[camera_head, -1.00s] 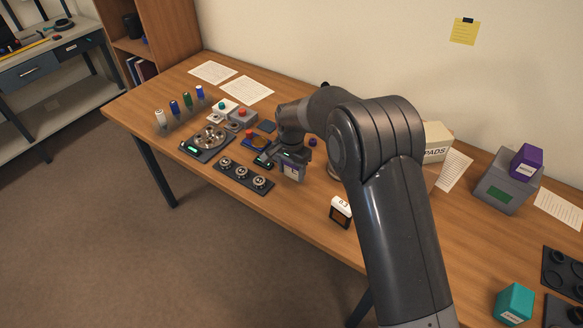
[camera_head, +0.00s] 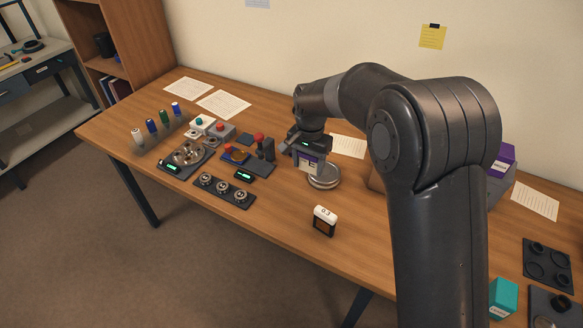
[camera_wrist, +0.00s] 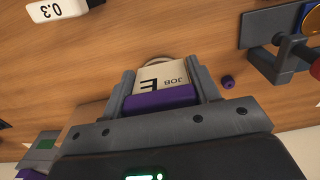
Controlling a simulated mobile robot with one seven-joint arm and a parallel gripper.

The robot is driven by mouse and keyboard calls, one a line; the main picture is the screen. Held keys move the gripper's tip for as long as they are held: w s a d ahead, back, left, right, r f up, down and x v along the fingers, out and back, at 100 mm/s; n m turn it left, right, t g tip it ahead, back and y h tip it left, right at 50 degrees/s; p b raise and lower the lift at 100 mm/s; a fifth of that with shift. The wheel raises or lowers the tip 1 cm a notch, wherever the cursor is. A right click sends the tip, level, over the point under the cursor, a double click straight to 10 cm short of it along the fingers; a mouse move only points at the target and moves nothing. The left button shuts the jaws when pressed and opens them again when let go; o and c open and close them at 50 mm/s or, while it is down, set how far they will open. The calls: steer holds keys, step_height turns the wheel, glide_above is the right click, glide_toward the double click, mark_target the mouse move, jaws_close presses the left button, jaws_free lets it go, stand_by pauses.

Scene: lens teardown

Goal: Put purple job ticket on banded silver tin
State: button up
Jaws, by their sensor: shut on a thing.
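The purple job ticket (camera_head: 307,165) has a white face with "JOB" and a large letter, readable in the wrist view (camera_wrist: 162,78). My gripper (camera_wrist: 165,92) is shut on it, with a finger at each side. In the head view, my gripper (camera_head: 309,156) hangs over the left part of a round silver tin (camera_head: 324,182). The ticket's lower edge overlaps the tin in the picture; I cannot tell whether they touch. In the wrist view, only a thin rim of the tin (camera_wrist: 170,57) shows beyond the ticket. Its bands are not clear.
A black-and-white box marked 0.3 (camera_head: 324,221) stands in front of the tin. A dark fixture with a red-knobbed lever (camera_head: 259,139) stands to the left. A small purple piece (camera_wrist: 227,82) lies near the tin. Table is clear between box and tin.

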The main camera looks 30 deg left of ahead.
steer(key=w+d+r, duration=0.4)
steer(key=w+d, duration=0.5)
steer(key=d, duration=0.4)
glide_above(325, 171)
step_height(325, 171, down, 7)
steer(key=shift+r, duration=0.2)
steer(key=shift+f, duration=2)
steer(key=shift+f, duration=0.1)
steer(key=o, duration=1)
steer(key=shift+c, duration=0.2)
